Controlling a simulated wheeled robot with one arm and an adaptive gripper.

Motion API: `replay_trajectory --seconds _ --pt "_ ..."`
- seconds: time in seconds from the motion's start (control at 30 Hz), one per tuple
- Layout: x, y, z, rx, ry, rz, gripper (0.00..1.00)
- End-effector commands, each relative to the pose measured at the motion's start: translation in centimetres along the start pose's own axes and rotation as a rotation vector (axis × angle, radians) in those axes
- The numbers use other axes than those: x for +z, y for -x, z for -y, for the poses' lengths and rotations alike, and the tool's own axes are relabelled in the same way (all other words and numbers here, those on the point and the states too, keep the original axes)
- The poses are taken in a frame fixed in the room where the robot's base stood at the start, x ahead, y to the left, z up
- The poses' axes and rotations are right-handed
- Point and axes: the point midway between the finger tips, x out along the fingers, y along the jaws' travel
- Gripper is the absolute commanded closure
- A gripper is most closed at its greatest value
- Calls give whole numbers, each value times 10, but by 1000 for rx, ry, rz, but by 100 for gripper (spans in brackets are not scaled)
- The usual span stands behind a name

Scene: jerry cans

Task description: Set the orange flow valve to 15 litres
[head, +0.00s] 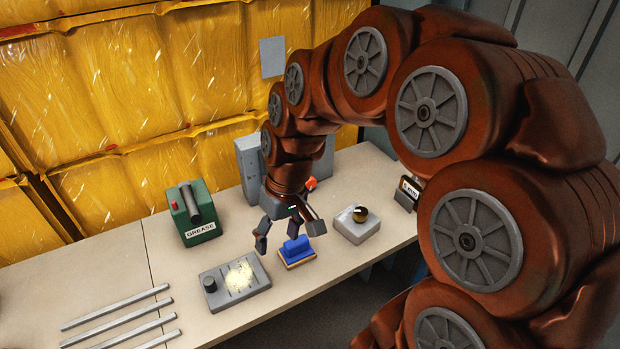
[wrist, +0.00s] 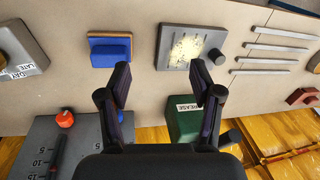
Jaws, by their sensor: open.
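The orange flow valve shows in the wrist view as an orange-red knob (wrist: 65,118) at the end of a dark rod on a grey panel (wrist: 95,132). Marks 5, 10 and 15 are printed beside it, 15 partly cut off. I cannot tell its exact setting. In the head view the orange knob (head: 311,183) peeks out behind my arm, against the grey housing (head: 247,165), mostly hidden. My gripper (head: 288,232) is open and empty, pointing down above the bench, in front of the valve. Its spread fingers also show in the wrist view (wrist: 160,75).
A blue block on a tan base (head: 297,252) lies near my fingers. A grey plate with a dark knob (head: 236,283) and a green GREASE box (head: 195,215) stand left. A box with a brass knob (head: 357,224) stands right. Metal bars (head: 115,307) lie front left.

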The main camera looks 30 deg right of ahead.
Motion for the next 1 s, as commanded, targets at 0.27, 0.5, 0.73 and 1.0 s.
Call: replay_trajectory --seconds 0.27,0.5,0.73,1.0 --pt "-89 2 -72 -57 -34 -150 35" --pt "-139 -4 -164 -52 -99 -280 35" --pt "-154 -10 -233 -23 -151 -355 35" --pt "-158 -16 -253 -11 -165 -374 35"
